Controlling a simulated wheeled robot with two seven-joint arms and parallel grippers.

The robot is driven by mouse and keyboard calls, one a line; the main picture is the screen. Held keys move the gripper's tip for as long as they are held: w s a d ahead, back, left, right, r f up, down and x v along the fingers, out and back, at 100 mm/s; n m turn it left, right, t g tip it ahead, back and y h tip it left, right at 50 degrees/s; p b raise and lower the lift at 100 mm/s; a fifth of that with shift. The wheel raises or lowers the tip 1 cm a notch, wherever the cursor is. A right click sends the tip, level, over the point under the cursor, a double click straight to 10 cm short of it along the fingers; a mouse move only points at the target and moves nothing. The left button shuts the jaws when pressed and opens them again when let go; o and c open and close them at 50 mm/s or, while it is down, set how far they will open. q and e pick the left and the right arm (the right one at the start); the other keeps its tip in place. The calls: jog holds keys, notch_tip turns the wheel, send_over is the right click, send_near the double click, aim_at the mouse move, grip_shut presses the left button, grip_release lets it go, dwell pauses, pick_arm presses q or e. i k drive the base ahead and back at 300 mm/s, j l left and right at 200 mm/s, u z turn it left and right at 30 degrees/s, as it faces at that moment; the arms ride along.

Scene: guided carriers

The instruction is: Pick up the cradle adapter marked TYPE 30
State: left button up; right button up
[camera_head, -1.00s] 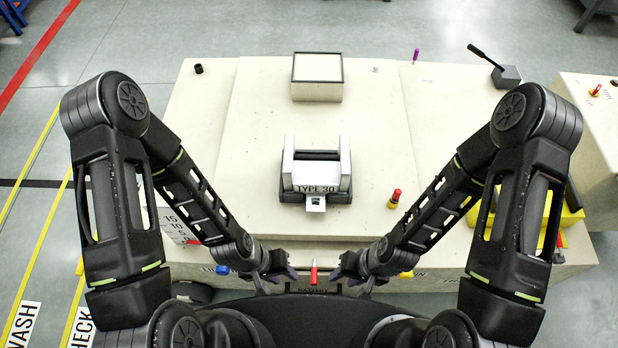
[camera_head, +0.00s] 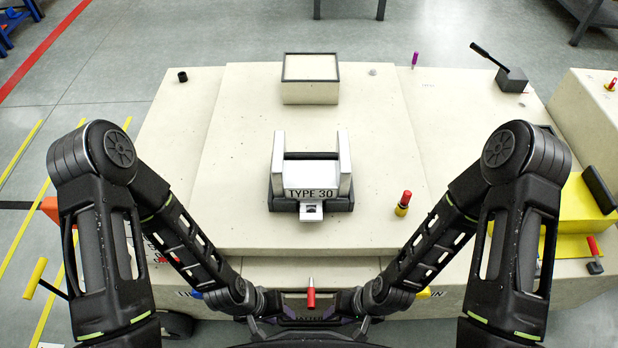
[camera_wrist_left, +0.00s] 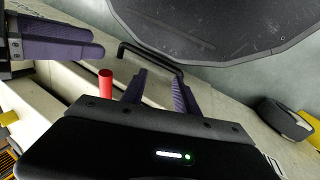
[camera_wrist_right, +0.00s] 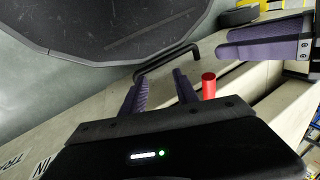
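The cradle adapter marked TYPE 30 (camera_head: 312,180) is a white U-shaped piece with two upright side walls. In the head view it sits on a dark base (camera_head: 341,204) in the middle of the cream deck, its label facing me. A small light tab projects below the label. My left gripper (camera_head: 262,322) is low in the head view, near the deck's front edge, partly hidden; its fingers show apart and empty in the left wrist view (camera_wrist_left: 160,72). My right gripper (camera_head: 355,322) is beside it, also open and empty in the right wrist view (camera_wrist_right: 157,74). Both are well short of the adapter.
A red and yellow knob (camera_head: 403,203) stands right of the adapter. A cream block (camera_head: 310,93) is behind it. A black lever (camera_head: 490,58) is at the far right. The deck around the adapter is mostly clear.

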aim_at(310, 179)
jog(key=k+j+z, duration=0.15)
jog(key=k+j, duration=0.45)
jog(key=j+z, duration=0.1)
jog(key=j, duration=1.1)
